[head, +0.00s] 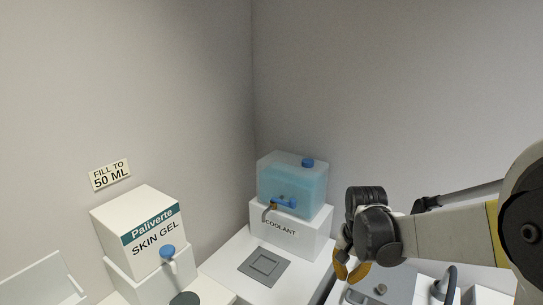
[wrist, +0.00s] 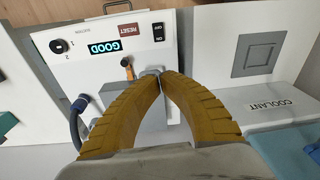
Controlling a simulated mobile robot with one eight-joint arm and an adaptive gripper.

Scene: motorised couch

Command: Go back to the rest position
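My gripper (head: 348,275) hangs at the lower right of the head view, at the end of my arm, above a light panel. In the wrist view, the two ribbed yellow fingers of my gripper (wrist: 161,74) curve inward and their tips meet. Nothing shows held between them. Behind the fingers is a white control panel (wrist: 85,72) with a grey box (wrist: 147,118) on it.
A blue coolant tank (head: 290,186) stands on a white COOLANT block (head: 291,234) in the corner. A grey square plate (head: 264,266) lies before it. Walls close the back.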

